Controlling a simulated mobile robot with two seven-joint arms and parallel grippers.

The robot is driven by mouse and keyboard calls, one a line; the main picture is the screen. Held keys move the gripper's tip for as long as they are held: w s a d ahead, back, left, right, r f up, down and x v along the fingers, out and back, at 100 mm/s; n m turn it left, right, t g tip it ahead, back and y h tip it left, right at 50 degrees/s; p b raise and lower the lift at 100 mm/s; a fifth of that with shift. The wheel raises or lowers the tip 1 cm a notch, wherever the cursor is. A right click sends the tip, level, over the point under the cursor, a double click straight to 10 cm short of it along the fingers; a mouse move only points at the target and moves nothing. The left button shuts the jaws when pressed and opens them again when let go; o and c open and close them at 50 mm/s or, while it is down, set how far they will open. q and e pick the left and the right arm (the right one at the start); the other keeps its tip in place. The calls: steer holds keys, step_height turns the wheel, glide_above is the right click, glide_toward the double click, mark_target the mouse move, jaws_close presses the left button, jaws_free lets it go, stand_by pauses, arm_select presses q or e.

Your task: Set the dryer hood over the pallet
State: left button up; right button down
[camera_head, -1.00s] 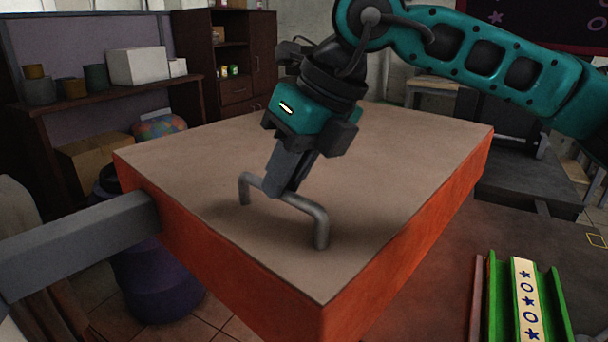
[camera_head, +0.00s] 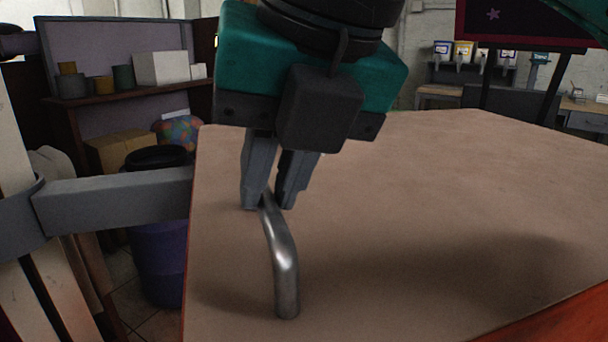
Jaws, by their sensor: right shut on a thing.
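The dryer hood (camera_head: 430,190) is a large box with a flat tan top and orange-red sides. It fills the middle and right of the view. A bent metal handle (camera_head: 284,262) rises from its top. My right gripper (camera_head: 268,200) points down with its fingers closed around the handle's upper bar. A grey bar (camera_head: 115,200) meets the hood's left side. No pallet can be seen, and what lies beneath the hood is hidden. My left gripper is not in view.
A pale upright post (camera_head: 18,170) stands at the far left, where the grey bar joins it. A purple bin (camera_head: 158,262) stands behind the bar. A shelf (camera_head: 130,95) with pots and boxes is at the back left. A dark board (camera_head: 530,25) stands at the back right.

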steer(key=shift+s+a+f, duration=0.1)
steer(key=shift+s, duration=0.2)
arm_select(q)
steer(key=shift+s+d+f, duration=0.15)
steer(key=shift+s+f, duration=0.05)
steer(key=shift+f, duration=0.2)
arm_select(e)
steer(key=shift+s, duration=0.15)
steer(key=c, duration=1.1)
jaws_free()
steer(key=shift+s+a, duration=0.1)
steer(key=shift+s, duration=0.05)
arm_select(q)
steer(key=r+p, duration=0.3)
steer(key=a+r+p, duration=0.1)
steer(key=p, duration=0.1)
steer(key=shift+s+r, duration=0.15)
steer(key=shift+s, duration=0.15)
arm_select(e)
steer(key=v, duration=1.3)
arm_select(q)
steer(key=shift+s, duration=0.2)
